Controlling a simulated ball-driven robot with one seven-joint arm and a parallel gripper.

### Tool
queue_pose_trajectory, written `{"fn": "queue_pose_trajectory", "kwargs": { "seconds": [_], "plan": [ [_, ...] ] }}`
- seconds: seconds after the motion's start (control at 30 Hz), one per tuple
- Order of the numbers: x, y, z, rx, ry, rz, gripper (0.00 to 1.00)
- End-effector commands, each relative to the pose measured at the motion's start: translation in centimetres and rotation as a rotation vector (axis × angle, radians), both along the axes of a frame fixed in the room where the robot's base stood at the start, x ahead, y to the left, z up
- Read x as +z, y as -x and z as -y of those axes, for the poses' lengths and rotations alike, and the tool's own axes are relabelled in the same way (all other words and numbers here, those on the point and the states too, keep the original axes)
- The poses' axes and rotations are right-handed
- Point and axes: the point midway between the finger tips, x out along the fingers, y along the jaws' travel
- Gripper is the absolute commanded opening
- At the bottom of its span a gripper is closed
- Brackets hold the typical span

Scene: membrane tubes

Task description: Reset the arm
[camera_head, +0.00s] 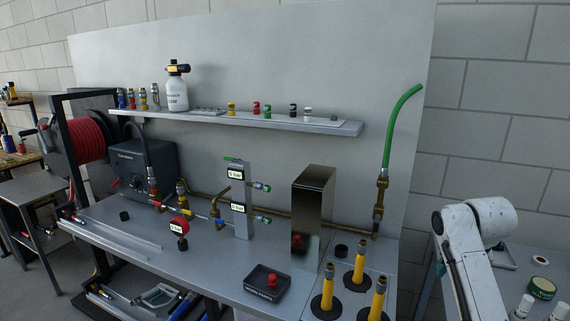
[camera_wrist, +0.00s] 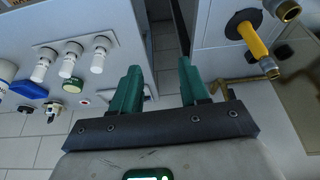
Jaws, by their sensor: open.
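My gripper (camera_wrist: 157,85) shows in the wrist view with its two green fingers spread apart. Nothing is between them. The fingers are over a dark gap between two worktops. In the head view my white arm (camera_head: 468,245) rises at the right edge, beside the bench; the gripper itself is out of that frame. No object touches the fingers.
Yellow tubes (camera_head: 358,267) stand upright in black rings at the bench's right end; one also shows in the wrist view (camera_wrist: 254,42). White capped cylinders (camera_wrist: 70,60) stand on a pale plate left of the fingers. A green hose (camera_head: 398,110) rises at the bench's back right.

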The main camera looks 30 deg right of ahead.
Motion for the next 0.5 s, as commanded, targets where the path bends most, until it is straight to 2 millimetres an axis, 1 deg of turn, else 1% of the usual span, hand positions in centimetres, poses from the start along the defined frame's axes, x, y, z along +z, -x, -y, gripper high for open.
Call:
{"fn": "queue_pose_trajectory", "kwargs": {
  "seconds": [0.03, 0.17, 0.27, 0.37, 0.47, 0.5],
  "plan": [
    [-0.8, -0.1, -0.8, 0.013, -0.008, -0.001, 0.45],
    [-2.6, -0.6, -3.3, 0.053, -0.025, -0.001, 0.45],
    [-4.5, -0.9, -5.8, 0.092, -0.044, -0.003, 0.45],
    [-6.7, -0.9, -8.7, 0.138, -0.065, -0.007, 0.45],
    [-9.4, -0.5, -12.6, 0.197, -0.090, -0.012, 0.45],
    [-10.7, -0.1, -14.5, 0.226, -0.101, -0.019, 0.45]
  ]
}}
